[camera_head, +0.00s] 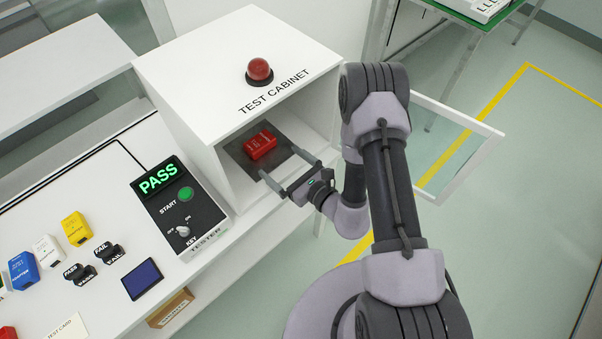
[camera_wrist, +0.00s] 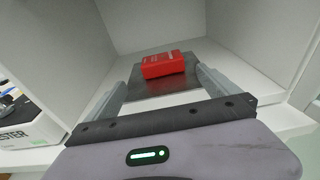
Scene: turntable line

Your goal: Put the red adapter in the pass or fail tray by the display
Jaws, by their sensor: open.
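The red adapter (camera_head: 260,146) lies on a dark metal plate (camera_head: 284,163) inside the open test cabinet (camera_head: 182,67). In the wrist view the red adapter (camera_wrist: 163,64) lies beyond my fingertips, roughly between their lines. My gripper (camera_head: 291,174) is at the cabinet opening, its two fingers spread and pointing inward with nothing between them; it also shows in the wrist view (camera_wrist: 158,80). The tester display (camera_head: 159,178) reads PASS in green. I cannot make out a pass or fail tray in these views.
The cabinet walls and roof enclose the adapter, and its door (camera_head: 470,150) stands open at right. A red dome (camera_head: 259,70) sits on the roof. Yellow (camera_head: 77,229), white (camera_head: 48,250) and blue (camera_head: 23,271) adapters and two dark stamps stand on the bench at left.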

